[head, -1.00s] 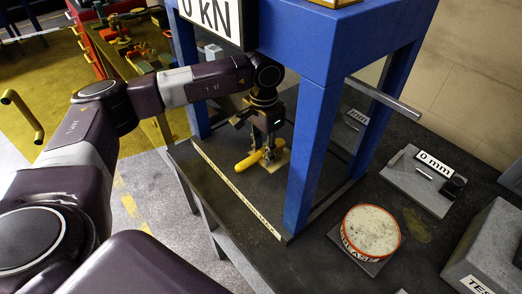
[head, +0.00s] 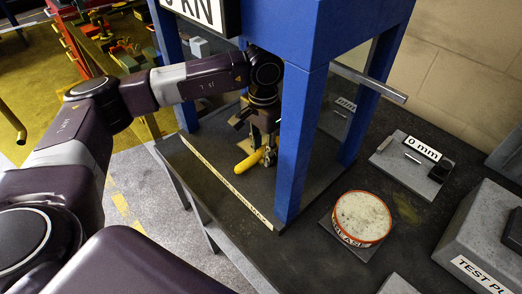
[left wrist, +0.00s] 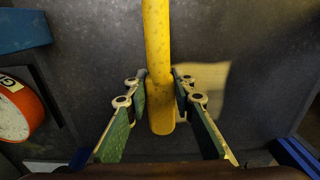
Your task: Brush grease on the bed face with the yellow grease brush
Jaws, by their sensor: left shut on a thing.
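The yellow grease brush (head: 249,161) is held by my left gripper (head: 266,150) inside the blue press frame, above the dark grey bed face (head: 228,176). In the left wrist view the brush handle (left wrist: 157,50) runs from the top edge down between the fingers (left wrist: 160,88), which are shut on it. Its bristles are not clear in either view. A pale square patch (left wrist: 210,90) shows on the grey surface (left wrist: 95,45) beyond the fingers. I cannot tell whether the brush touches the bed. My right gripper is not in view.
A blue press post (head: 298,150) stands close to the right of my left gripper. An open grease tin (head: 362,217) with an orange rim stands on the dark bench. Right of it are a plate with a "0 mm" sign (head: 423,148) and a grey block (head: 485,240).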

